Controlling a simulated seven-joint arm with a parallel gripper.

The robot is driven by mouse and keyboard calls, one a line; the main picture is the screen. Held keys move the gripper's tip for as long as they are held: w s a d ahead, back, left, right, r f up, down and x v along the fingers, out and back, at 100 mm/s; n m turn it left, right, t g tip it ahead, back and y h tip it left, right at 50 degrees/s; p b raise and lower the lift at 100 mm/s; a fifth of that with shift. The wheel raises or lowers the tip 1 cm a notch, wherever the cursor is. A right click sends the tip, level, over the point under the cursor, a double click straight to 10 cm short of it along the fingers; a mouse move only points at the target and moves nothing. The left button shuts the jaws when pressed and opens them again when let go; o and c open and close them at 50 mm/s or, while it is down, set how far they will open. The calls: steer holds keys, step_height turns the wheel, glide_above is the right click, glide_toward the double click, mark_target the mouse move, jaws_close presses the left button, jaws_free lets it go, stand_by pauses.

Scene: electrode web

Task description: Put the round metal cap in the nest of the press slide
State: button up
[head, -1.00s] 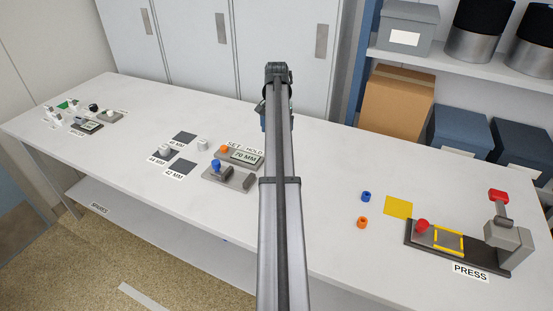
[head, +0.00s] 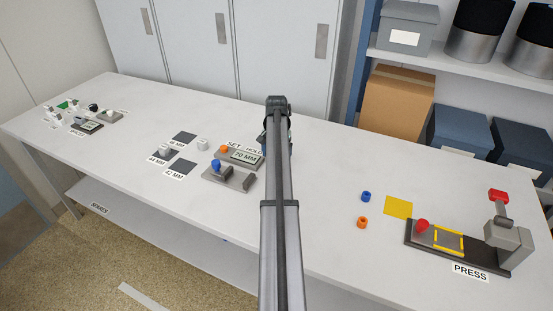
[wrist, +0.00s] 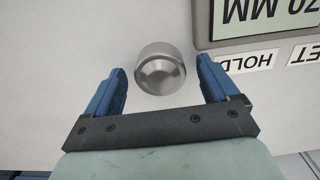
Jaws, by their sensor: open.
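The round metal cap (wrist: 161,72) is a shiny silver piece on the white table in the wrist view. It lies between and slightly beyond the fingertips of my gripper (wrist: 162,70), with a gap on each side. My gripper is open and empty, its two blue fingers spread. In the head view my arm hides the cap and most of the gripper. The press (head: 508,240) stands at the right end of the table, with a red-topped lever. Its slide (head: 441,237) has a yellow-edged area and a red knob (head: 422,226). I cannot make out the nest's inside.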

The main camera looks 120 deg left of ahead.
steer(key=shift+f, duration=0.1)
steer(key=shift+c, duration=0.3)
steer(key=c, duration=1.2)
steer(key=shift+c, duration=0.2)
